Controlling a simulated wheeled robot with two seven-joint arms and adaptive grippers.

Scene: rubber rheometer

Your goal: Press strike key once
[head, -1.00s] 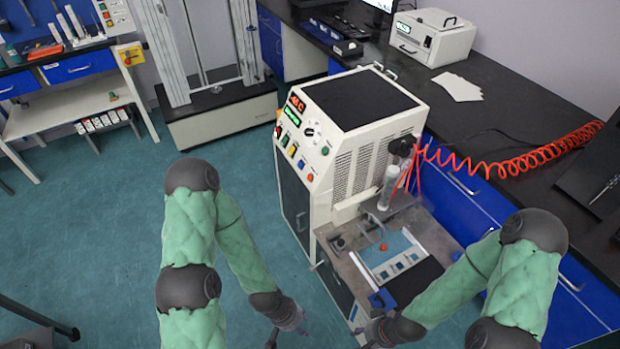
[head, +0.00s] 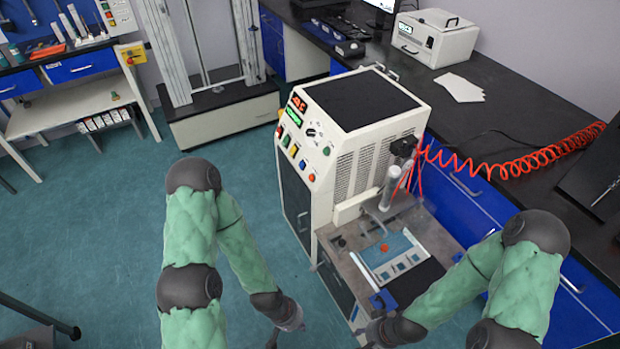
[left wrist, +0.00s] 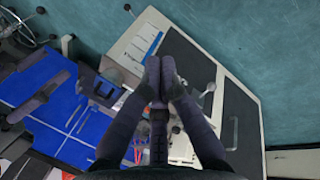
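The white rheometer cabinet (head: 345,140) stands mid-view with a sloping control panel (head: 301,143). The panel carries red and green displays and several coloured buttons; their labels are too small to read, so I cannot tell which is the strike key. My left gripper (head: 276,338) is at the bottom edge, in front of the machine and apart from the panel. In the left wrist view its fingertips (left wrist: 159,82) are together and hold nothing visible. A white and dark surface lies beyond them. My right gripper (head: 372,335) is at the bottom edge, its fingers not clearly shown.
A low work shelf (head: 345,262) with a blue-and-white plate and a small orange piece juts from the machine. A red coiled hose (head: 520,160) runs to the black counter (head: 510,110) on the right.

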